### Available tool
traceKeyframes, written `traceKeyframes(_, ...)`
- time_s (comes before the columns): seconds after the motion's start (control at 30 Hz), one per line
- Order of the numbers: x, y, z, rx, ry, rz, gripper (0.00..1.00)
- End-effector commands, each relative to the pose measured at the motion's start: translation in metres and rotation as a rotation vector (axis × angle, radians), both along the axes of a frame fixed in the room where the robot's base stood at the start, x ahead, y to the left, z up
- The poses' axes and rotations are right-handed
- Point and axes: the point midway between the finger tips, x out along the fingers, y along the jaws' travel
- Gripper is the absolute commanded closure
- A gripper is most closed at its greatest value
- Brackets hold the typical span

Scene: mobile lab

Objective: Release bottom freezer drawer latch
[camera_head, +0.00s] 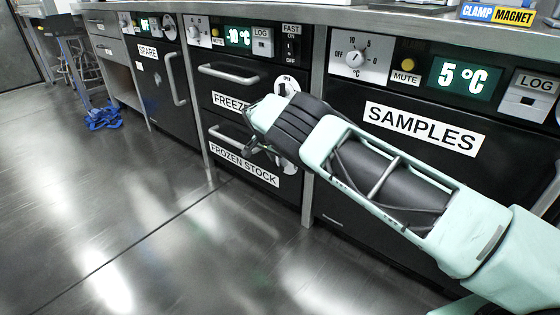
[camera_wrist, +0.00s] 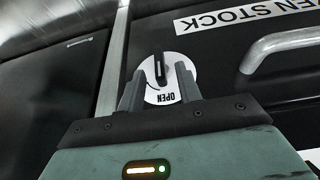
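The bottom freezer drawer (camera_head: 228,139) is shut and bears a FROZEN STOCK label (camera_head: 243,165). Its latch is a round white dial with a dark upright tab; in the wrist view the dial (camera_wrist: 181,69) shows in front of my gripper, with OPEN printed near its lower edge. In the head view, my gripper and wrist hide most of this latch (camera_head: 289,167). My gripper (camera_wrist: 159,82) is open, with one finger on each side of the dial's middle. The tab stands in line with the gap, and I see no finger closed on it.
The upper freezer drawer has its own dial latch (camera_head: 286,85) and a bar handle (camera_head: 229,73). The bottom drawer's bar handle (camera_wrist: 285,47) lies right of the dial in the wrist view. The SAMPLES cabinet (camera_head: 345,190) stands to the right. The floor in front is clear.

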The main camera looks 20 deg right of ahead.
Motion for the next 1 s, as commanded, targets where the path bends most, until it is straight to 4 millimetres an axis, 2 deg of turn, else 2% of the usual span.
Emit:
traceKeyframes(0.03,-0.003,0.005,0.019,0.002,-0.001,0.001,0.65)
traceKeyframes(0.2,-0.012,0.018,0.056,0.002,-0.001,0.002,0.65)
traceKeyframes(0.4,-0.020,0.031,0.091,0.002,-0.001,0.002,0.65)
traceKeyframes(0.5,-0.023,0.035,0.102,0.000,0.000,0.001,0.65)
traceKeyframes(0.7,-0.026,0.039,0.111,0.001,0.001,0.001,0.65)
traceKeyframes(1.0,-0.026,0.039,0.111,0.000,0.000,0.001,0.65)
